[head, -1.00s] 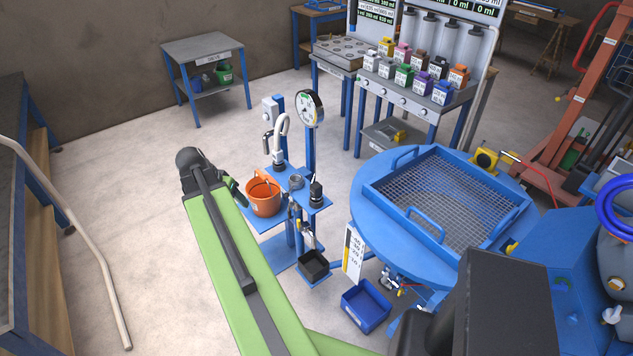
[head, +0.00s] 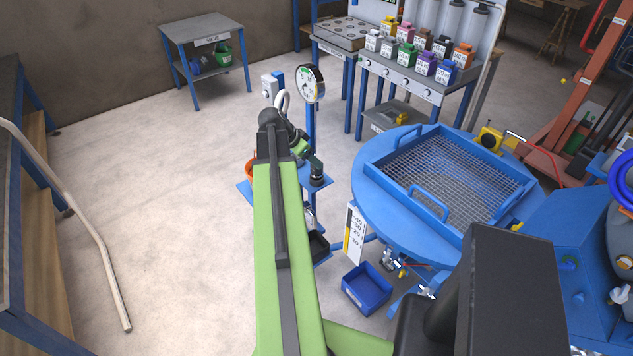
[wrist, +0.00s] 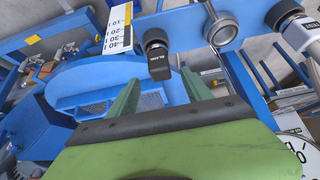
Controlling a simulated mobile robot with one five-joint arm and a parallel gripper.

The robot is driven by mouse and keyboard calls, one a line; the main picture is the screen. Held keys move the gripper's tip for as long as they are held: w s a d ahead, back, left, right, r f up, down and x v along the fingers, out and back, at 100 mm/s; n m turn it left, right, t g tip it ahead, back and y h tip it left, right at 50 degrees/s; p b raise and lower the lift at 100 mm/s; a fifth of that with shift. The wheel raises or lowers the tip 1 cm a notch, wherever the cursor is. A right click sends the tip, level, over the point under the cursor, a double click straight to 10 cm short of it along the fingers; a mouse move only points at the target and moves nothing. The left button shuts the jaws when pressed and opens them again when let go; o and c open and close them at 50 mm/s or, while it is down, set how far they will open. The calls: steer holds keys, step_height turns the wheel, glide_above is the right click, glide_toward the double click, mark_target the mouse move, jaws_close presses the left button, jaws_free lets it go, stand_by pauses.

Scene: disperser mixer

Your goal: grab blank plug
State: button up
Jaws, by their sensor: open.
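The blank plug (wrist: 158,58) is a black cylinder with a flat block marked "BLANK", hanging into the wrist view from a blue bar. In the head view the black plug (head: 316,172) is on the right of the small blue stand, just right of my gripper (head: 303,150). In the wrist view my gripper (wrist: 160,90) has its two green fingers spread wide and nothing between them. The plug lies ahead of the fingertips, roughly centred between them in the picture. I cannot tell the exact gap.
A metal ring (wrist: 213,24) and a grey-and-black fitting (wrist: 290,22) are on the same blue bar, right of the plug. A round gauge (head: 311,84) stands behind the stand. The big blue round table (head: 365,200) is to its right. My arm mostly hides the orange bucket (head: 251,168).

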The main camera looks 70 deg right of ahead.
mark_target(317, 171)
steer(key=b+x, duration=0.1)
steer(key=x, duration=0.1)
steer(key=shift+f, duration=0.35)
steer(key=shift+d, duration=0.15)
steer(key=b+x, duration=0.4)
steer(key=x, duration=0.1)
steer(key=shift+d+f, duration=0.1)
steer(key=shift+d, duration=0.05)
jaws_close()
